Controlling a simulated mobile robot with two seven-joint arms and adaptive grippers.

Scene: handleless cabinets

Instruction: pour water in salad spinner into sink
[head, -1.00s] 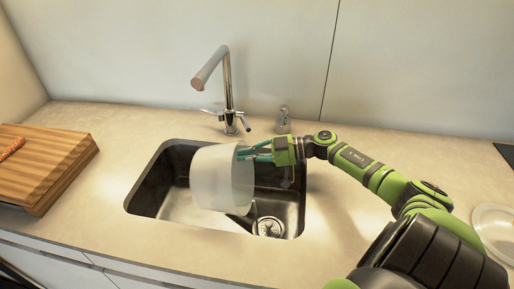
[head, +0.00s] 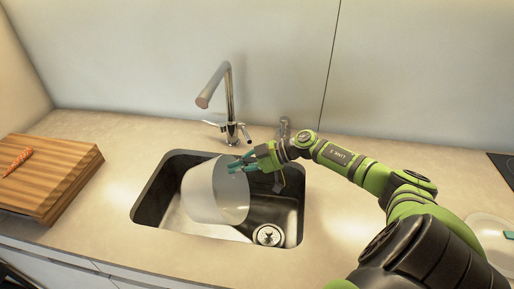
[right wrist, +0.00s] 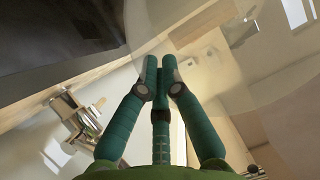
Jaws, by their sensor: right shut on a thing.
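The salad spinner bowl (head: 201,192), white and translucent, lies tipped on its side within the sink (head: 146,207), its open mouth facing right and toward the drain. My right gripper (head: 242,164) is shut on the upper part of the bowl's rim. In the right wrist view, the fingers (right wrist: 160,72) are together against the bowl's see-through wall (right wrist: 225,62). I cannot make out water in or below the bowl. The metal drain (head: 268,235) shows at the sink's front right. My left gripper is not in view.
A tall faucet (head: 229,100) stands behind the sink, close to my right gripper. A wooden board (head: 58,180) with an orange item (head: 17,162) is at left. A clear round dish (head: 484,228) is at the right edge.

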